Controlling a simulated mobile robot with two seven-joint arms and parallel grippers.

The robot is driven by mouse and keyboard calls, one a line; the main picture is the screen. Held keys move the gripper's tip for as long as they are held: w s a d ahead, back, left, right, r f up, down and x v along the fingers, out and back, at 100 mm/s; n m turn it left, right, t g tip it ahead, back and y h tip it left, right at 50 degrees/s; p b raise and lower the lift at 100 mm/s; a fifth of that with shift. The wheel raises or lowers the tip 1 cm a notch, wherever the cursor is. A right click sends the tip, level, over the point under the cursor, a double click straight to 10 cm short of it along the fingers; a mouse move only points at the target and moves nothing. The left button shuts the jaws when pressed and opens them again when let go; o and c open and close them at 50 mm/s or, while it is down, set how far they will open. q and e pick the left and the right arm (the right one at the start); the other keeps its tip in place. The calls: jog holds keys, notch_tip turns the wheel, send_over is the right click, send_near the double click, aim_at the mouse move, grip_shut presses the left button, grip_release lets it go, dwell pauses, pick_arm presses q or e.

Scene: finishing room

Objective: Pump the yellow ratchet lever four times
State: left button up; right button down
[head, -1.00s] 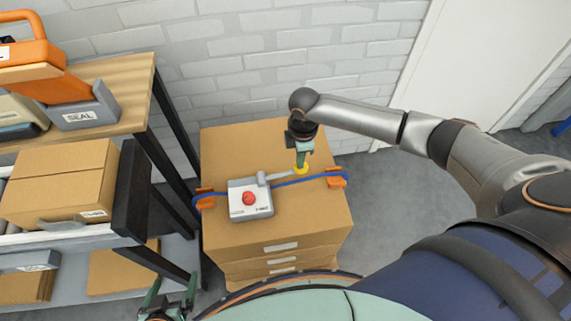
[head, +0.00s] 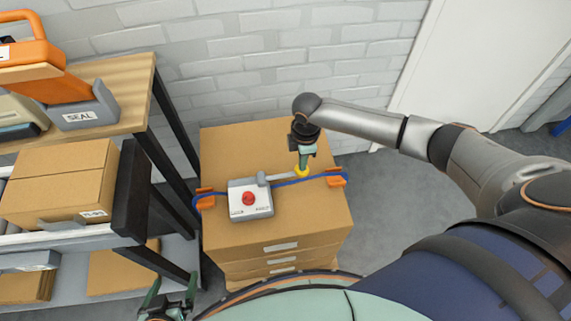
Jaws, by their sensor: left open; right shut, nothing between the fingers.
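The strapping tool is a white box (head: 237,207) with a red knob (head: 248,198), lying on the top carton of a stack. Its grey lever (head: 275,176) reaches right and ends in a yellow tip (head: 303,172). A blue strap (head: 325,177) runs across the carton through orange corner pieces (head: 335,180). My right gripper (head: 304,164) points down, shut with nothing gripped, its fingertips at the yellow tip; whether they touch it is hard to tell. My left gripper (head: 168,302) is open and empty at the bottom edge, away from the tool.
A carton stack (head: 270,235) stands against the white brick wall. Bare grey floor (head: 385,205) lies right of the stack.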

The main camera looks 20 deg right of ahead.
notch_tip(320, 180, up, 6)
jog(key=a+p, duration=0.2)
jog(key=p, duration=0.5)
jog(key=shift+w+r, duration=0.2)
jog(key=shift+w, duration=0.05)
jog(key=shift+f, duration=0.25)
dwell(0.7)
jog(key=shift+f+b, duration=0.5)
jog(key=shift+f, duration=0.65)
